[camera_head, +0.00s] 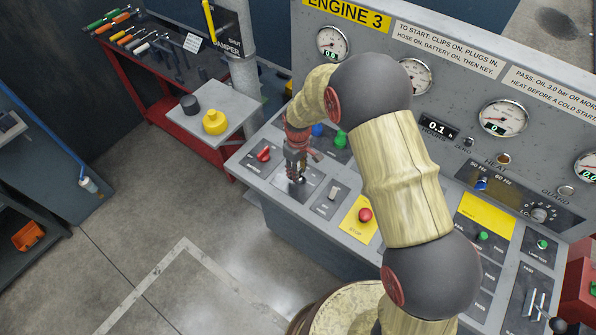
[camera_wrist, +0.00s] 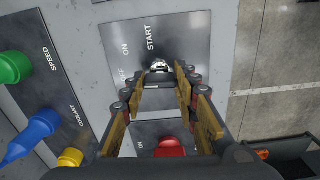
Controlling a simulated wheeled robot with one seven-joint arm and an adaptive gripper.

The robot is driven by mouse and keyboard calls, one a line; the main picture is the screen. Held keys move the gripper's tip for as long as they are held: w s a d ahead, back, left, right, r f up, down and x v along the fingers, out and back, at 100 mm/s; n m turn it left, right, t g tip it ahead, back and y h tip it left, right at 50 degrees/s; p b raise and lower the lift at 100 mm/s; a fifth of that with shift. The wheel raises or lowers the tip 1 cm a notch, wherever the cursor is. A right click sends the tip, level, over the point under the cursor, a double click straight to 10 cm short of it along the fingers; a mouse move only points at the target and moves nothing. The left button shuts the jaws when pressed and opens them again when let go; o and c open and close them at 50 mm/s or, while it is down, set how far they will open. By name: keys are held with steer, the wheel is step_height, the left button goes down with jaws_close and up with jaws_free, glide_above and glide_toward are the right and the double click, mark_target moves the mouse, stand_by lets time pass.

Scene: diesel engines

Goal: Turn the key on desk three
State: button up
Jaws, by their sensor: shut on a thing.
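The desk marked ENGINE 3 (camera_head: 345,15) fills the right and middle of the head view. The key (camera_wrist: 158,66) is a small silvery piece on a dark plate (camera_wrist: 190,38) lettered OFF, ON and START in the wrist view. My gripper (camera_head: 296,176) points down over that plate in the head view, near the desk's front left. In the wrist view my gripper (camera_wrist: 160,82) has its fingertips close around the key, and it is shut on it. The fingertips hide part of the key, so its exact angle is hard to tell.
A red knob (camera_head: 264,154) sits left of the key plate. A switch (camera_head: 332,198) and a red stop button (camera_head: 365,215) on yellow lie to its right. Green (camera_wrist: 14,67) and blue (camera_wrist: 38,130) knobs stand nearby. A red tool cart (camera_head: 165,115) stands behind left.

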steer(key=shift+n, duration=0.4)
steer(key=o, duration=1.1)
step_height(320, 180, up, 12)
stand_by(0.3)
stand_by(0.5)
